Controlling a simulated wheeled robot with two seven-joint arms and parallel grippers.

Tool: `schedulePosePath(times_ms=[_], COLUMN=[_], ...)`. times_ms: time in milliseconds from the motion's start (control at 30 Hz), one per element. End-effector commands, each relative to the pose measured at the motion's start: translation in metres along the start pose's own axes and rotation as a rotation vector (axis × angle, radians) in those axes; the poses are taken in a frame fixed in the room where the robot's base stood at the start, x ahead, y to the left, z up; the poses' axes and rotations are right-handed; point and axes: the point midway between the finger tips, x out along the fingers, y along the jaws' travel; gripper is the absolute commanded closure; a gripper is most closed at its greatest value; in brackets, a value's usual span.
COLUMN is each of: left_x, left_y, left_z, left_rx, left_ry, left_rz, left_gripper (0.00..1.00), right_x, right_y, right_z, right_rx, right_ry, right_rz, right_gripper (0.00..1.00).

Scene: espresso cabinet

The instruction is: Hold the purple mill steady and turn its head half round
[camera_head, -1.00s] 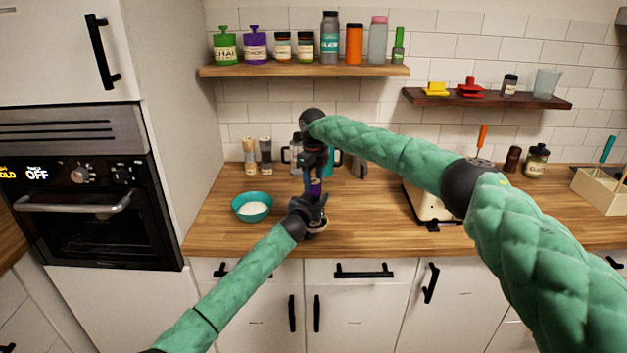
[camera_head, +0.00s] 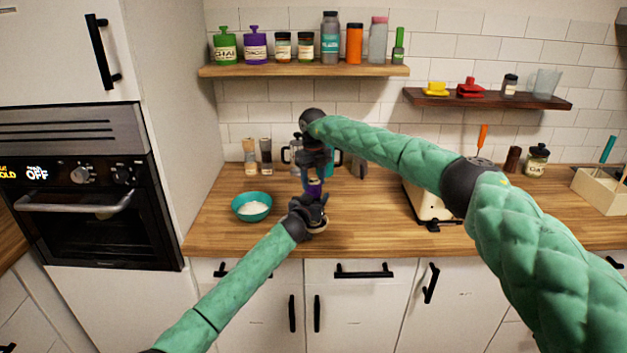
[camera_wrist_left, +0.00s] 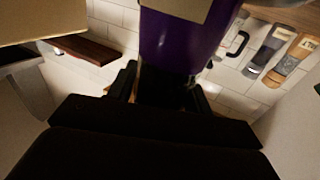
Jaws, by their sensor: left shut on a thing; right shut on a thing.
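The purple mill (camera_head: 315,188) stands upright near the counter's front edge, mostly hidden by my grippers. Its purple body also fills the top middle of the left wrist view (camera_wrist_left: 185,40). My left gripper (camera_head: 314,212) comes in from the lower left and is shut on the mill's lower body. In the left wrist view its dark fingers (camera_wrist_left: 168,88) lie on either side of the body. My right gripper (camera_head: 314,178) reaches down from above and is shut on the mill's upper part. The mill's head is hidden by that gripper.
A teal bowl (camera_head: 252,207) with white contents stands left of the mill. Two slim mills (camera_head: 258,155) and a glass press (camera_head: 293,155) stand behind. A cream appliance (camera_head: 422,203) stands to the right. A wooden shelf (camera_head: 305,70) with jars hangs above.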

Motion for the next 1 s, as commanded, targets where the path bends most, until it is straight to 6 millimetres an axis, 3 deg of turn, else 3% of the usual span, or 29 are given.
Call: schedulePosePath(times_ms=[133, 167, 267, 667, 1000], left_x=[-0.001, -0.001, -0.001, 0.000, 0.000], left_y=[0.003, 0.003, 0.003, 0.001, 0.000], left_z=[0.002, 0.002, 0.002, 0.002, 0.002], left_rx=[0.000, 0.000, -0.001, 0.000, 0.000], left_ry=[-0.001, -0.001, -0.001, -0.002, -0.002], left_rz=[0.004, 0.004, 0.004, 0.001, 0.000], left_gripper=[0.87, 0.87, 0.87, 0.87, 0.87], right_x=[-0.001, -0.001, -0.001, -0.006, -0.064], right_y=[-0.002, -0.002, -0.002, -0.001, -0.001], right_z=[0.001, 0.001, 0.001, 0.000, 0.001], right_rx=[0.002, 0.002, 0.002, 0.000, 0.000], right_ry=[-0.004, -0.004, -0.003, -0.002, -0.004], right_rz=[-0.002, -0.002, -0.002, -0.001, -0.002], right_gripper=[0.75, 0.50, 0.30, 0.30, 0.30])
